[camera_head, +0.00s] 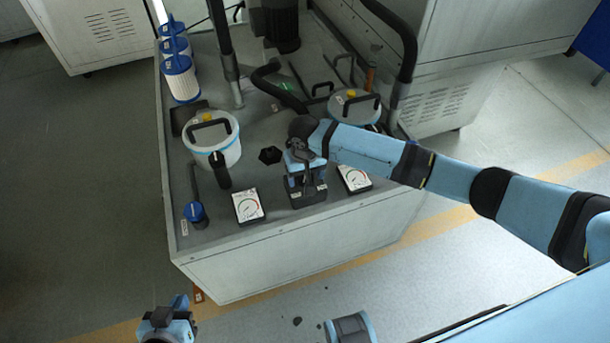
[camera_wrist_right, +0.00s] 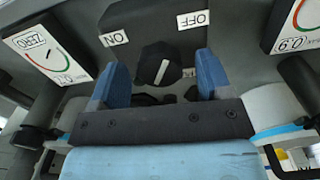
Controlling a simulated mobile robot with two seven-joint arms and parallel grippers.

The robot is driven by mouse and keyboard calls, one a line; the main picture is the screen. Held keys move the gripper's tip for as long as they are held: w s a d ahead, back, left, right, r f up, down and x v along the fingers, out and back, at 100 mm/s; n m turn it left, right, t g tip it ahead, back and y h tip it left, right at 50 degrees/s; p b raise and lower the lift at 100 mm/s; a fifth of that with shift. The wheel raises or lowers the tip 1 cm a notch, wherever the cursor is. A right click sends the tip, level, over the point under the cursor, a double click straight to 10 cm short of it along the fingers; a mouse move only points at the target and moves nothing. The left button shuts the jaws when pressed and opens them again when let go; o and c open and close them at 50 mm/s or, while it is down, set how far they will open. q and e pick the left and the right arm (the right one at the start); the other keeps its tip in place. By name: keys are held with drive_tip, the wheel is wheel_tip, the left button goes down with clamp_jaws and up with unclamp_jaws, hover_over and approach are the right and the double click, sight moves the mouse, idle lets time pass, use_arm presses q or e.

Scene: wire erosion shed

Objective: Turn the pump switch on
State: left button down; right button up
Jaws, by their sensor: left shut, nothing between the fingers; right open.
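The pump switch is a black knob (camera_wrist_right: 160,68) with a white pointer line, on a dark box with an ON label (camera_wrist_right: 114,39) and an OFF label (camera_wrist_right: 193,19). The pointer leans toward OFF. My right gripper (camera_wrist_right: 161,82) is open, with one blue finger to each side of the knob in the wrist view. I cannot tell whether the fingers touch it. In the head view my right gripper (camera_head: 303,180) is over the dark switch box (camera_head: 308,198) and hides the knob. My left gripper (camera_head: 179,303) is shut and empty, low at the left, clear of the bench.
Gauges stand left (camera_head: 248,206) and right (camera_head: 354,178) of the switch box. Lidded filter housings (camera_head: 222,150) (camera_head: 345,108), a blue-handled valve (camera_head: 196,212), white filter cartridges (camera_head: 182,80) and black hoses occupy the bench top (camera_head: 255,165). Floor in front is open.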

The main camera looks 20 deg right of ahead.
drive_tip(key=shift+f, duration=0.1)
drive_tip(key=c, duration=0.9)
drive_tip(key=shift+c, duration=0.2)
